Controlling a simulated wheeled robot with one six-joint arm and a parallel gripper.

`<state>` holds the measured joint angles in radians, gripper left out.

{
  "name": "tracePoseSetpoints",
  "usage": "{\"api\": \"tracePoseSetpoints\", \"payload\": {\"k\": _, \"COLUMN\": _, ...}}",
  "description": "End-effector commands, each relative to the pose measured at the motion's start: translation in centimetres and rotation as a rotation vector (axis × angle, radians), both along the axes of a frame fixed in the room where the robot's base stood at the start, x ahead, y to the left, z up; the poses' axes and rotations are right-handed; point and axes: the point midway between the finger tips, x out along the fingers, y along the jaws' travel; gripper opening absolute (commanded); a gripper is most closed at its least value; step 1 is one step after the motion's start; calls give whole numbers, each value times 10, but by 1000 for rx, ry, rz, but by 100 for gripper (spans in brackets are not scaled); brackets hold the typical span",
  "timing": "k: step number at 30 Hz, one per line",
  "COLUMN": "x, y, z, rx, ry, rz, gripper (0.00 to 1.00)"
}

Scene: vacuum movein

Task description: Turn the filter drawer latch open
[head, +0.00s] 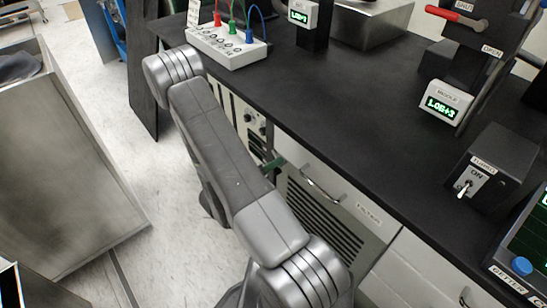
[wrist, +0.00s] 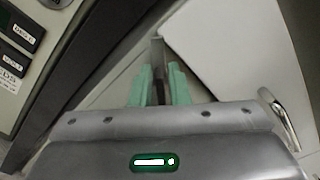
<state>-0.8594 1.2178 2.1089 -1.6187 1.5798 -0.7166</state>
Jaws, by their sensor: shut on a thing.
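My gripper (wrist: 159,82) shows in the wrist view with its two green fingers closed around a thin upright grey-brown piece, the latch (wrist: 157,52), at the edge of a pale drawer front (wrist: 225,40). The far end of the latch is hard to make out. In the head view my arm hides most of the gripper; a bit of green (head: 273,163) shows beside the cabinet. The drawer front with a metal handle (head: 322,190) and a small label (head: 368,213) sits under the black counter. The handle also shows in the wrist view (wrist: 285,122).
The black counter (head: 330,105) overhangs the cabinet. On it stand a white box with coloured cables (head: 228,45), a turbo switch box (head: 490,170) and a small display (head: 445,103). A slatted vent (head: 325,225) lies below the drawer. A metal bin (head: 70,170) stands left; floor between is clear.

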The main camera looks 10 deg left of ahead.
Motion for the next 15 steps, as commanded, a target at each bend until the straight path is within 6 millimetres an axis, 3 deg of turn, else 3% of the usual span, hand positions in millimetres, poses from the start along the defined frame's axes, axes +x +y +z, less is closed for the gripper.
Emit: {"api": "tracePoseSetpoints", "payload": {"k": 15, "x": 2, "y": 2, "z": -3, "rx": -362, "ry": 282, "rz": 0, "gripper": 0}}
